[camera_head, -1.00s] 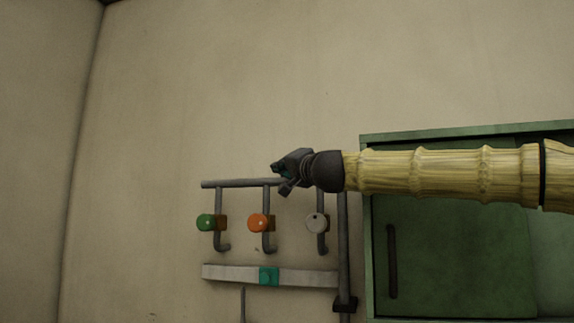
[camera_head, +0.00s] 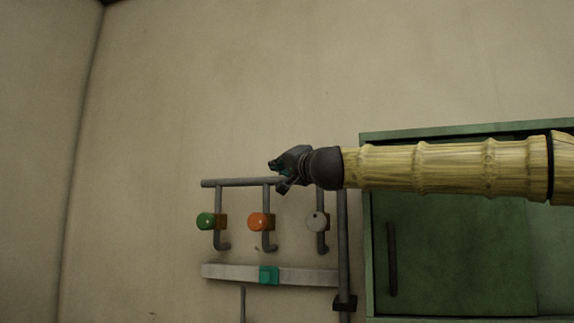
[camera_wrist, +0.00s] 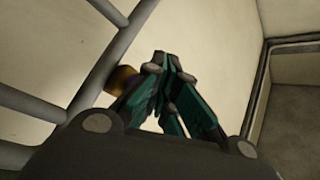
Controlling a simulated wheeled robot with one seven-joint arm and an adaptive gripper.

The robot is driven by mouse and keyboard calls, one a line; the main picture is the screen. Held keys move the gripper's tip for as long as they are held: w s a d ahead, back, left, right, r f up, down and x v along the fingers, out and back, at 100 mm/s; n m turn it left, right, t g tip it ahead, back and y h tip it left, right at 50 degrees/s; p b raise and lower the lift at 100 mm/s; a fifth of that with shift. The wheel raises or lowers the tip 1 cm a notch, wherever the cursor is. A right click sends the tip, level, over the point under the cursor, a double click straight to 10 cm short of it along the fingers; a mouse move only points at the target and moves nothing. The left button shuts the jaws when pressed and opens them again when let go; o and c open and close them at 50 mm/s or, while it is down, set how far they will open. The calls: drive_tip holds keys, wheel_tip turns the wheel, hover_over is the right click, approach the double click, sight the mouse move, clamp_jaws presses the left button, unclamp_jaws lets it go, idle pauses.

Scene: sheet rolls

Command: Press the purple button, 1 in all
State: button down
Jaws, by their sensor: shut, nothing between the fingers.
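No button that is clearly purple shows in the head view. My gripper (camera_head: 278,178) is in front of the top pipe there, above the orange button (camera_head: 258,222) and the grey one (camera_head: 317,221). In the wrist view my gripper (camera_wrist: 158,62) is shut, its teal fingers together and empty. A small brownish-yellow piece (camera_wrist: 121,79) with a dark, faintly purple edge is partly hidden behind the fingers. I cannot tell whether it is the purple button, or whether the fingers touch it.
A green button (camera_head: 206,221) is on the left pipe. A teal block (camera_head: 269,275) sits on the pale bar (camera_head: 232,272) below. A green cabinet (camera_head: 460,255) with a dark handle stands at the right. The wall above and left is bare.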

idle(0.3)
drive_tip(key=s, duration=0.1)
drive_tip(key=s+a, duration=0.1)
drive_tip(key=s, duration=0.1)
drive_tip(key=s+b, duration=0.1)
drive_tip(key=s, duration=0.1)
drive_tip(key=shift+a, duration=0.3)
drive_tip(key=shift+w, duration=0.15)
idle(0.7)
